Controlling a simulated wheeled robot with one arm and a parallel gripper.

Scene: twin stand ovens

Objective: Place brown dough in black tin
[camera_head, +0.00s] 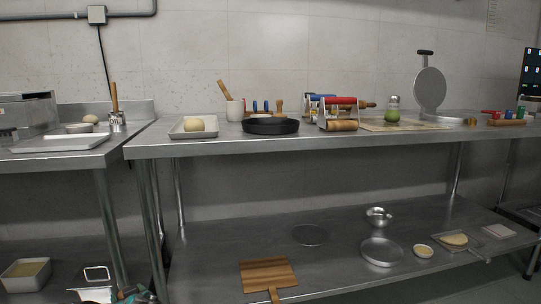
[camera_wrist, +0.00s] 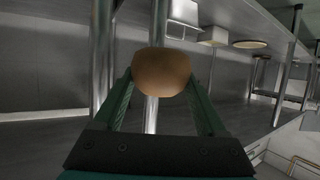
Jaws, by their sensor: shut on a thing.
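The brown dough (camera_wrist: 162,73) is a smooth round ball held between the two green fingers of my gripper (camera_wrist: 161,78) in the wrist view. The fingers press on its sides, and nothing else touches it there. In the head view, part of my gripper (camera_head: 137,294) shows at the bottom left edge, low in front of the steel stands; the dough is not clear there. A round, shallow black tin (camera_head: 270,126) stands on the upper steel counter, left of centre, and looks empty from this low angle.
A pale tray (camera_head: 184,133) with a pale dough ball (camera_head: 194,124) stands just left of the tin. A lower shelf (camera_head: 340,255) holds a wooden board (camera_head: 268,271) and metal pans. Steel legs (camera_head: 155,220) stand near my gripper.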

